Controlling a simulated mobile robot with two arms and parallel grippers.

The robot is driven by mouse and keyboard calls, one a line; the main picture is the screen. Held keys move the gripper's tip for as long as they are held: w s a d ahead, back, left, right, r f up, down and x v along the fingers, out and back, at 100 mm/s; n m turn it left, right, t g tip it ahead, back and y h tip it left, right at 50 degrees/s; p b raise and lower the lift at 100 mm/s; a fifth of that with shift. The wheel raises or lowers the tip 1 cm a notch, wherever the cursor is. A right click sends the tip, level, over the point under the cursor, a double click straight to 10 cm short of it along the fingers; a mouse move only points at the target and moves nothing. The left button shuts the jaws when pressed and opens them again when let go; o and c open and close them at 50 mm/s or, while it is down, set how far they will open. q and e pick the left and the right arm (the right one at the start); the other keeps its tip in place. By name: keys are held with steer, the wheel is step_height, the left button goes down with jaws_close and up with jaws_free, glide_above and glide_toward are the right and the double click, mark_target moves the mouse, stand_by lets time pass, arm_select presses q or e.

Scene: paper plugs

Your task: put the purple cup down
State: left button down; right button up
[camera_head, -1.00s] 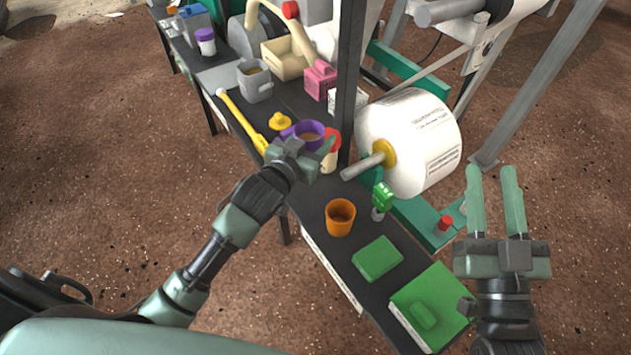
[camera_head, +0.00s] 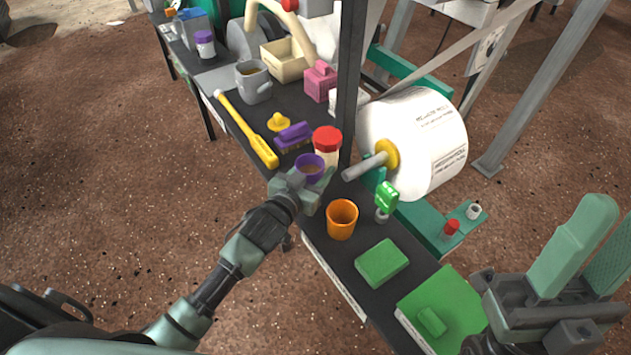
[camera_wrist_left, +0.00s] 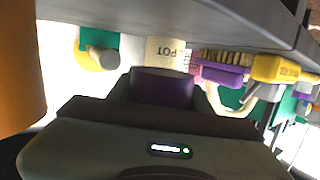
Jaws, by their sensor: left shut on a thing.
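The purple cup (camera_head: 309,163) is at the near edge of the dark table, held in my left gripper (camera_head: 313,180). The cup looks upright, with brownish contents showing inside its rim. The left wrist view shows part of the purple cup (camera_wrist_left: 160,87) between the dark jaws; the rest is hidden. I cannot tell whether its base touches the table. My right gripper (camera_head: 606,222) is open and empty at the right, beyond the table.
An orange cup (camera_head: 342,220) stands close by, nearer the viewer. A red-lidded jar (camera_head: 327,145) is just behind the purple cup. A purple brush (camera_head: 294,136) and a yellow-handled tool (camera_head: 262,150) lie to the left.

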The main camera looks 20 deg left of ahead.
arm_select(q)
step_height(320, 180, down, 3)
steer(key=shift+f+b, duration=0.15)
steer(key=shift+b, duration=0.55)
steer(key=shift+f, duration=0.1)
steer(key=shift+f, duration=0.15)
steer(key=c, duration=0.6)
jaws_free()
steer(key=shift+c, duration=0.2)
